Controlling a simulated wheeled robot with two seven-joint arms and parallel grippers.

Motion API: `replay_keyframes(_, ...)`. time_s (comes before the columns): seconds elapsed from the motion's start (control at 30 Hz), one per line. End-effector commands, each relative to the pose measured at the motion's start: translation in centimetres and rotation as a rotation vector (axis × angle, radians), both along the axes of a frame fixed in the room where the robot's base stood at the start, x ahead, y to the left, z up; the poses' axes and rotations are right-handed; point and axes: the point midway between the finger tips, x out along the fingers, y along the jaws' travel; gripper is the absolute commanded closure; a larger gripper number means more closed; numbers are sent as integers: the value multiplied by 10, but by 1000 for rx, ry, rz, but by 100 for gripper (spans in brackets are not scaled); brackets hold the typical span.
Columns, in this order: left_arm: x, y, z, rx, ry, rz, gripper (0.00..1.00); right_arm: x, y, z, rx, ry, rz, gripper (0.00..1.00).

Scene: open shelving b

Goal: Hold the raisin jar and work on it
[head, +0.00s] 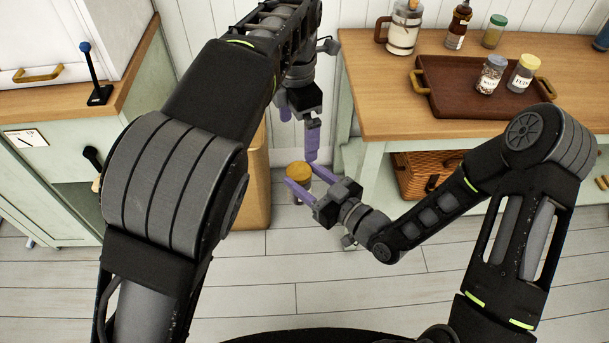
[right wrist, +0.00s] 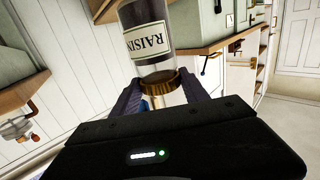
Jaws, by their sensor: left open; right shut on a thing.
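The raisin jar (head: 299,170) has a golden-yellow lid and clear glass, and hangs in front of me between the counters. In the right wrist view the jar (right wrist: 150,36) shows a cream label reading RAISIN, upside down in that picture. My right gripper (head: 301,175) is shut on the jar, its purple fingers on either side near the lid. My left gripper (head: 312,148) is open and empty, pointing down just above and slightly right of the lid.
A brown tray (head: 440,99) on the right wooden counter (head: 380,112) holds two labelled jars (head: 490,75) (head: 523,73). A wicker basket (head: 412,178) sits under that counter. A left counter (head: 140,85) flanks the gap.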

Motion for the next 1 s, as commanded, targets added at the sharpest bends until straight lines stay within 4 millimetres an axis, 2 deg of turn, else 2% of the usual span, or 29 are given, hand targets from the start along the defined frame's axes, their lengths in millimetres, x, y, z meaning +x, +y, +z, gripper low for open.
replay_keyframes(0.13, 6, 13, -26, 1, 12, -47, 0, 0, 0, 1, 1, -3, 0, 100)
replay_keyframes(0.23, 13, 31, -64, -4, 23, -127, 0, 0, 0, 1, 1, -3, 0, 100)
replay_keyframes(0.37, 14, 67, -140, -17, 42, -303, 0, 0, 0, 1, 1, -3, 0, 100)
replay_keyframes(0.4, 10, 80, -168, -25, 47, -373, 0, 0, 0, 1, 1, -3, 0, 100)
replay_keyframes(0.47, -1, 98, -210, -40, 53, -490, 0, 0, 0, 1, 1, -3, 0, 100)
replay_keyframes(0.5, -12, 110, -237, -54, 53, -574, 0, 0, 0, 1, 1, -3, 0, 100)
replay_keyframes(0.6, -47, 132, -299, -95, 41, -797, 0, 0, 0, 1, 1, -3, 0, 100)
replay_keyframes(0.7, -93, 143, -346, -143, 4, -1023, 0, 0, 0, 1, 1, -3, 0, 100)
replay_keyframes(0.83, -154, 140, -382, -198, -86, -1304, 0, 0, 0, 1, 1, -3, 0, 100)
replay_keyframes(0.9, -181, 133, -390, -216, -149, -1434, 0, 0, 0, 1, 1, -3, 0, 100)
replay_keyframes(1.0, -210, 122, -391, -225, -239, -1581, 0, 0, 0, 1, 1, -3, 0, 100)
